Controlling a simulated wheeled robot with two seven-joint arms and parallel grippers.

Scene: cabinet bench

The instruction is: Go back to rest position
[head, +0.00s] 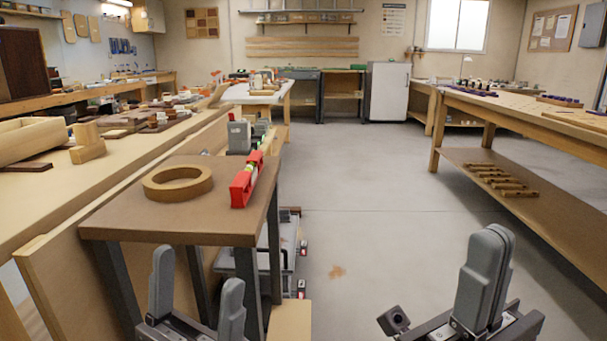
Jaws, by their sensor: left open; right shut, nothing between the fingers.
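My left gripper (197,300) is at the bottom of the head view, in front of the small brown table's near edge. Its two grey fingers stand apart with nothing between them. My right gripper (484,280) is at the bottom right, over the open floor. Its two grey fingers are together and hold nothing. Both grippers point upward in the picture and appear clear of the furniture, though the left one overlaps the table legs in view.
The small brown table (135,213) carries a wooden ring (178,196) and a red level (241,186). A long workbench (60,205) with wood pieces runs along the left. Another bench (540,115) stands at right. The grey floor (365,200) between is mostly clear.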

